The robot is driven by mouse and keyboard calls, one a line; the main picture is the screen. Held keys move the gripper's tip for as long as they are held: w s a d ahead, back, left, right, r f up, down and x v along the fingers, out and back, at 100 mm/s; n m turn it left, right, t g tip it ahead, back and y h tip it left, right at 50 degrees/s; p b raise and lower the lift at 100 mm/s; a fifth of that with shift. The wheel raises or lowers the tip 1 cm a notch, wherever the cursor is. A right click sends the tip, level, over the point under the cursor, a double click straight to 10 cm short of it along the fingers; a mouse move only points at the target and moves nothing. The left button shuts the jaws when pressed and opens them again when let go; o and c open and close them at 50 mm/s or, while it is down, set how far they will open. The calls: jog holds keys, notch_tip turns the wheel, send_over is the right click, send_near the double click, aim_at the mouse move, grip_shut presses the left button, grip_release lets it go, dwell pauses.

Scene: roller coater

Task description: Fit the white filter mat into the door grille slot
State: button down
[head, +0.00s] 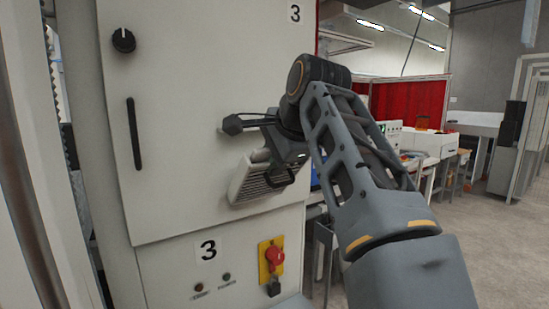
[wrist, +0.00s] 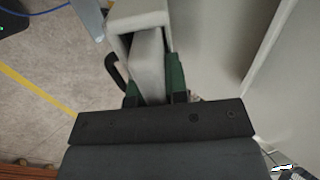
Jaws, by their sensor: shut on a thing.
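The door grille (head: 264,186) is a pale slatted housing on the lower right of the cabinet door in the head view. In the wrist view its housing (wrist: 122,18) shows at the top, with an open end towards me. My gripper (head: 283,153) is beside the upper part of the grille. In the wrist view my gripper (wrist: 154,78) has its green fingers shut on the white filter mat (wrist: 149,68). The mat's far end is at the housing's opening and seems partly inside it; how deep I cannot tell. In the head view the mat is mostly hidden by my gripper.
The cabinet door (head: 185,90) has a knob (head: 123,40) and a long black handle (head: 134,134). A red switch on a yellow plate (head: 271,260) sits below the grille. A bench (head: 420,145) with equipment stands to the right; the floor at far right is open.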

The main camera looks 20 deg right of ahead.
jog(key=shift+w+f, duration=0.1)
jog(key=shift+f, duration=0.1)
jog(key=c, duration=1.1)
grip_release()
jog(key=shift+f, duration=0.1)
jog(key=shift+o, duration=0.2)
jog(key=shift+w, duration=0.1)
jog(key=p+v, duration=0.3)
jog(key=v, duration=1)
jog(key=shift+r, duration=0.35)
